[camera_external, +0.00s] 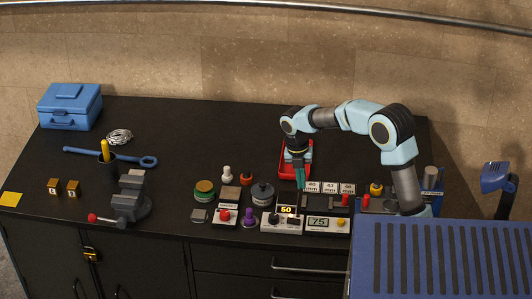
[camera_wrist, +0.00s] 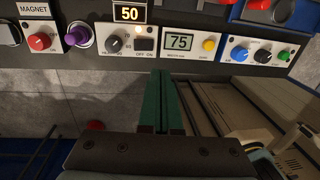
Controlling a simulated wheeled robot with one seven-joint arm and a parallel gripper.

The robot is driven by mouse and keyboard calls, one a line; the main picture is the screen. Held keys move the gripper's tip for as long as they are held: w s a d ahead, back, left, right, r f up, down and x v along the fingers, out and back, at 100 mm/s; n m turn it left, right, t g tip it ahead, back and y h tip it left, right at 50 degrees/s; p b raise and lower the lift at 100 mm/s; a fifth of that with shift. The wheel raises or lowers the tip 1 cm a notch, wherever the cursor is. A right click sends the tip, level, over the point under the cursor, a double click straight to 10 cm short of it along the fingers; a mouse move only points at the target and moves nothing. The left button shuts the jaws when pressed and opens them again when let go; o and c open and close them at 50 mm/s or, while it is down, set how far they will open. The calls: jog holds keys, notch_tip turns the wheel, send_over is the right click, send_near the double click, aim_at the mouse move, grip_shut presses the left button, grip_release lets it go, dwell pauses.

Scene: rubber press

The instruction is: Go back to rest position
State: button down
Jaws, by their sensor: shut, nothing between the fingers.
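My gripper (camera_external: 300,184) has green fingers and points down over the black bench, just behind the control boxes in the external view. In the wrist view the two green fingers of my gripper (camera_wrist: 161,80) are together with nothing between them. Below them in that view lie the front edge of the bench and the floor. My light blue arm is bent in an arch from its base at the right of the bench to the gripper.
Near the gripper are a box reading 50 (camera_external: 284,222), a box reading 75 (camera_external: 326,225), a red tray (camera_external: 307,160) and a grey-capped pot (camera_external: 262,194). A vise (camera_external: 131,200), a blue wrench (camera_external: 80,152) and a blue toolbox (camera_external: 70,106) are at left. The bench's back middle (camera_external: 210,135) is clear.

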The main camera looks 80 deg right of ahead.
dwell(0.4)
jog(key=s+a+f+m+t, duration=0.1)
jog(key=s+a+f+m, duration=0.1)
jog(key=a+m, duration=0.4)
jog(key=s+a+f+m+t, duration=0.1)
jog(key=a+f+m, duration=0.3)
jog(key=a, duration=1)
jog(key=s+a+f+m, duration=0.2)
jog(key=s+a+m, duration=0.1)
jog(key=a+m, duration=0.6)
jog(key=shift+s+a+f+t, duration=0.15)
jog(key=shift+a+f+t, duration=0.25)
jog(key=shift+a, duration=0.45)
jog(key=c, duration=1.5)
grip_release()
